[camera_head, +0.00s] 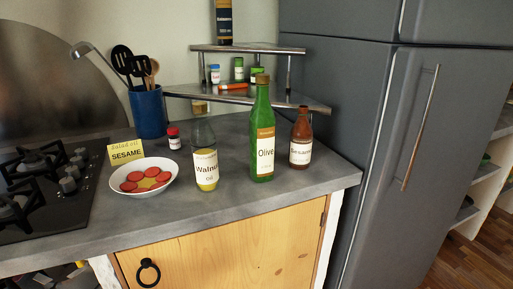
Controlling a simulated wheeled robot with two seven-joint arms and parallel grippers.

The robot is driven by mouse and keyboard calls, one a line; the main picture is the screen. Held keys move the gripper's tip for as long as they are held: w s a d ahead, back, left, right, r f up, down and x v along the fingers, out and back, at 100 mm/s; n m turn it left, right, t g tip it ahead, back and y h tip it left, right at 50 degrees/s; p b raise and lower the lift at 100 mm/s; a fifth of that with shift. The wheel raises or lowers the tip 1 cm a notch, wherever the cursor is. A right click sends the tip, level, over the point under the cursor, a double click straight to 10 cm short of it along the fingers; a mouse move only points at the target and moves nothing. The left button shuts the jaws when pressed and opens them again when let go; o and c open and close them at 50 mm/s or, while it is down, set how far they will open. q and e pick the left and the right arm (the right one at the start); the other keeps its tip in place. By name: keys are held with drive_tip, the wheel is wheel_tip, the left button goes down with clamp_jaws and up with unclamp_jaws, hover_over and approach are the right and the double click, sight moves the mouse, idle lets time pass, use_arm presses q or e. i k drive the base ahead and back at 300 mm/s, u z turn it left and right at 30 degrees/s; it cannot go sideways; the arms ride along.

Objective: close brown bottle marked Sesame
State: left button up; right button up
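The brown bottle marked Sesame (300,147) stands upright at the right end of the counter (237,206), right of the green Olive bottle (263,137). Its label is partly legible. Its narrow top is brown and too small to tell whether a cap is on it. The clear Walnut oil bottle (205,163) stands left of the Olive bottle, with yellow liquid low inside. A yellow card (125,152) reading "Salad oil SESAME" stands behind a white plate (145,188) of red and yellow slices. Neither gripper is in view.
A metal corner shelf (248,49) holds small jars, an orange item (232,86) and a dark bottle (225,22). A blue utensil holder (148,112) and small red-capped jar (174,138) stand behind the plate. The hob (48,195) is left, the grey fridge (400,140) right.

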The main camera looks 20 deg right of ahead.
sight(301, 133)
drive_tip(key=k, duration=0.7)
drive_tip(key=z, duration=0.45)
drive_tip(key=i, duration=0.45)
drive_tip(key=z, duration=0.7)
drive_tip(key=i, duration=1.05)
drive_tip(key=u, duration=0.35)
